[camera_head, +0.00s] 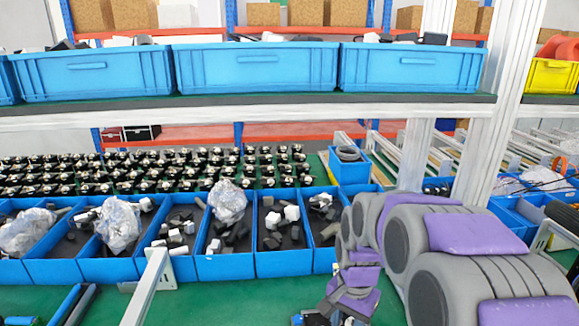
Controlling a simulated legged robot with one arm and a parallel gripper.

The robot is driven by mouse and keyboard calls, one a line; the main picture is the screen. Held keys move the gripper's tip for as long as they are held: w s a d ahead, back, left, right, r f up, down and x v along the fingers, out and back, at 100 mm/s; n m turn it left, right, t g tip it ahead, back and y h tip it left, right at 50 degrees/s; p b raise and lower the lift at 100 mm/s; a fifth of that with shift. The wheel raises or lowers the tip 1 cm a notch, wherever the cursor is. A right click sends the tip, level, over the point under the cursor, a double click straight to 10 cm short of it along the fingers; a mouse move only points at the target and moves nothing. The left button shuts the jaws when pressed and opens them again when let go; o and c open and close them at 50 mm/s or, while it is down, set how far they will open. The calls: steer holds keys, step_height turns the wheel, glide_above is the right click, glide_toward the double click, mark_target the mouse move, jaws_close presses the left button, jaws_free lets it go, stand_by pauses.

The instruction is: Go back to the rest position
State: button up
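My grey and purple arm fills the lower right of the head view. Its large rounded links stand close to the camera, in front of the green work table (230,304). My gripper (335,312) seems to be the small dark and purple end low in the picture, right of centre, near the bottom edge. Its fingers are too small and partly cut off, so I cannot tell whether they are open or shut. I see no object clearly held in it.
Blue bins (225,266) with black and white parts and clear bags line the table. Rows of small black parts (150,172) lie behind. A shelf (250,112) carries blue crates (255,67). White posts (490,110) rise behind my arm. A pale bar (148,290) stands in front.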

steer(key=s+d+n+b, duration=0.1)
steer(key=s+n, duration=0.6)
steer(key=s, duration=1.9)
steer(key=shift+s+d+f+g+b, duration=0.15)
steer(key=shift+d+f+g+b, duration=0.2)
steer(key=shift+b, duration=0.35)
